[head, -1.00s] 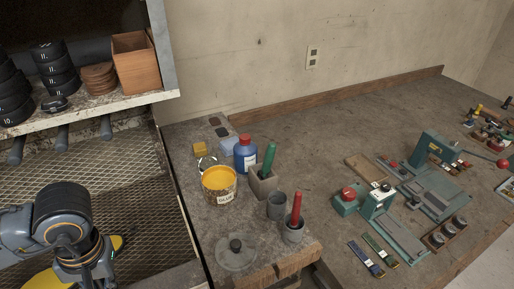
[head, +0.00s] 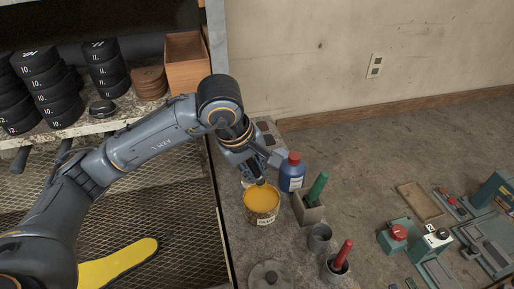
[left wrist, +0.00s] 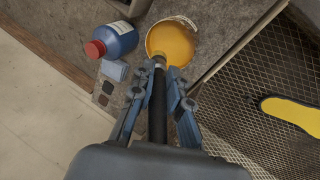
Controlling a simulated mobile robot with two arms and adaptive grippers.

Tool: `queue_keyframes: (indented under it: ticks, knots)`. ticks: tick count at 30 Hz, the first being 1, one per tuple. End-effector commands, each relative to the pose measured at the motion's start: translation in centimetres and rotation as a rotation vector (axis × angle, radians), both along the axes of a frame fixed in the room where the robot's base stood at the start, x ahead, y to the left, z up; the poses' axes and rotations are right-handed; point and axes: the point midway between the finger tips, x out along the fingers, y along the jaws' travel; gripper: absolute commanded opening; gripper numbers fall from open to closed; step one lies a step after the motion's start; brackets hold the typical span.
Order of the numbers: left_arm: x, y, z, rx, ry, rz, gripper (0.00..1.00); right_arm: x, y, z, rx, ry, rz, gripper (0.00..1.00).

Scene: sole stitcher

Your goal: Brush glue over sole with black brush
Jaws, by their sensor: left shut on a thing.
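My left gripper (head: 258,170) is over the back edge of the glue can (head: 262,203), an open can of yellow-orange glue on the bench. In the left wrist view, the gripper (left wrist: 160,92) is shut on the black brush (left wrist: 158,118). The brush's far end reaches the glue (left wrist: 173,42) at the can's rim; I cannot tell how deep it is. The sole (head: 118,264), bright yellow on top, lies on the metal mesh at lower left. It also shows at the right of the left wrist view (left wrist: 294,114). My right gripper is not in view.
A blue bottle with a red cap (head: 292,174) stands close behind the can. A green-handled tool (head: 316,188) and a red-handled tool (head: 343,252) stand in holders to the right. A round lid (head: 270,277) lies in front.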

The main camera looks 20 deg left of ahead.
Motion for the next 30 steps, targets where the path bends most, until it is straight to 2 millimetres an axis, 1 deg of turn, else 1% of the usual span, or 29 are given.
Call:
queue_keyframes:
  ticks: [2, 5, 9, 12, 14, 17, 21, 24, 30]
  knots:
    - [0.2, 0.0, 0.0, -0.006, -0.008, 0.019, 0.00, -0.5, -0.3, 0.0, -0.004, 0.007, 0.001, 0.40]
    - [0.2, 0.0, -0.7, -0.006, -0.009, 0.024, 0.00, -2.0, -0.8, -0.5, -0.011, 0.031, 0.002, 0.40]
    - [0.2, 0.0, -2.2, -0.007, -0.007, 0.021, 0.00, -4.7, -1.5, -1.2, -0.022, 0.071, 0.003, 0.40]
    - [0.2, 0.0, -3.2, -0.006, -0.009, 0.021, 0.00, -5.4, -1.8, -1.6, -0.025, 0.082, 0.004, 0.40]
    - [0.2, 0.0, -3.9, -0.006, -0.008, 0.021, 0.00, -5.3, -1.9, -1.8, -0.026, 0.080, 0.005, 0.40]
    - [0.2, 0.0, -4.7, -0.005, -0.009, 0.021, 0.00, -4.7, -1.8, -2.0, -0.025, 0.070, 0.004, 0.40]
    - [0.2, 0.0, -5.5, -0.006, -0.009, 0.020, 0.00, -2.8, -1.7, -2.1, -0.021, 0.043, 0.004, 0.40]
    - [0.2, 0.0, -5.7, -0.005, -0.010, 0.019, 0.00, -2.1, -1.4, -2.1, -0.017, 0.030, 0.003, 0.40]
    - [0.2, 0.0, -5.8, -0.005, -0.010, 0.019, 0.00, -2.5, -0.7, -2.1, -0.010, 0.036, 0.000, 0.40]
